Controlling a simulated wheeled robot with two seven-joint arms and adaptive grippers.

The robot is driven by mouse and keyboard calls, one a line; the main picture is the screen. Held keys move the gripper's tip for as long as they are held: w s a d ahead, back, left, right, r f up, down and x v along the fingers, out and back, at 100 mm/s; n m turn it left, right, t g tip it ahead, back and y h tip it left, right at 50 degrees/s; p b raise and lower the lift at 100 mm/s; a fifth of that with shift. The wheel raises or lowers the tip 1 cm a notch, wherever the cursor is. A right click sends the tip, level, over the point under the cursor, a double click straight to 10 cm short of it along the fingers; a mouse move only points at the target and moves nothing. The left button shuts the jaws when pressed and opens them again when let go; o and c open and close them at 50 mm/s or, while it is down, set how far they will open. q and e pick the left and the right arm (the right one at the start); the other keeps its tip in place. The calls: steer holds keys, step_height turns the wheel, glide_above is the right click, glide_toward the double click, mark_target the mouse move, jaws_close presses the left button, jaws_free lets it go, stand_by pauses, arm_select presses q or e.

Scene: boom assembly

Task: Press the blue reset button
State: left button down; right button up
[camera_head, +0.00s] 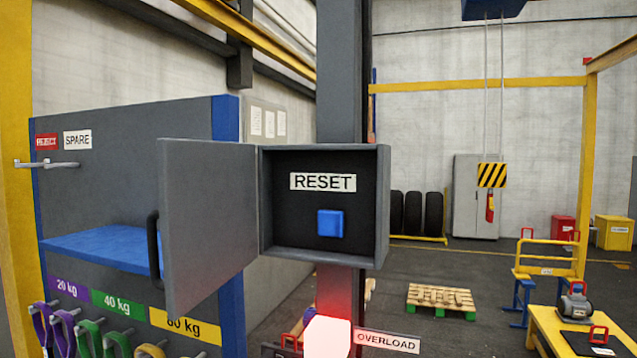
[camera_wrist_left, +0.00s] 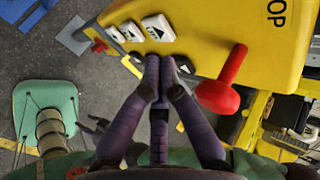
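The blue reset button (camera_head: 330,223) is on the dark back wall of a grey box (camera_head: 383,210), under a white RESET label (camera_head: 322,181). The box door (camera_head: 207,225) stands open to the left, with a black handle (camera_head: 154,245). Nothing covers the button in the head view. My left gripper (camera_wrist_left: 160,62) shows only in the left wrist view; its fingers are together, with nothing seen between them. Their tips are close to a white arrow button on a yellow control panel (camera_wrist_left: 215,35); I cannot tell whether they touch.
A red glowing lamp (camera_head: 327,337) and an OVERLOAD label (camera_head: 387,341) are below the box. A red mushroom knob (camera_wrist_left: 218,95) stands out from the yellow panel. A sling rack (camera_head: 130,130) is at left. A pallet (camera_head: 440,299) lies on the floor at right.

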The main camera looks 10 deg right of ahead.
mark_target(325, 224)
arm_select(q)
steer(key=s+d+r+m+t+h+p, duration=0.15)
steer(key=r+m, duration=0.35)
steer(key=r, duration=1)
steer(key=s+d+r+m+t+h+p, duration=0.1)
steer(key=s+d+r+m+t+p, duration=0.3)
steer(key=r, duration=1.1)
steer(key=s+a+r+m, duration=0.1)
steer(key=s+r+m, duration=0.1)
steer(key=r, duration=0.4)
steer(key=s+a+r+m+t+h, duration=0.1)
steer(key=s+a+r+m, duration=0.1)
steer(key=r, duration=0.5)
steer(key=s+a+r+m+t, duration=0.1)
steer(key=s+r+m, duration=0.1)
steer(key=r, duration=0.5)
steer(key=shift+a+m, duration=0.3)
steer(key=shift+m, duration=0.6)
arm_select(e)
step_height(325, 224, up, 7)
arm_select(q)
steer(key=shift+r, duration=0.1)
steer(key=p+x, duration=0.1)
steer(key=x, duration=1.3)
steer(key=shift+s+d+r, duration=0.1)
steer(key=shift+r, duration=0.05)
arm_select(e)
steer(key=shift+r, duration=0.85)
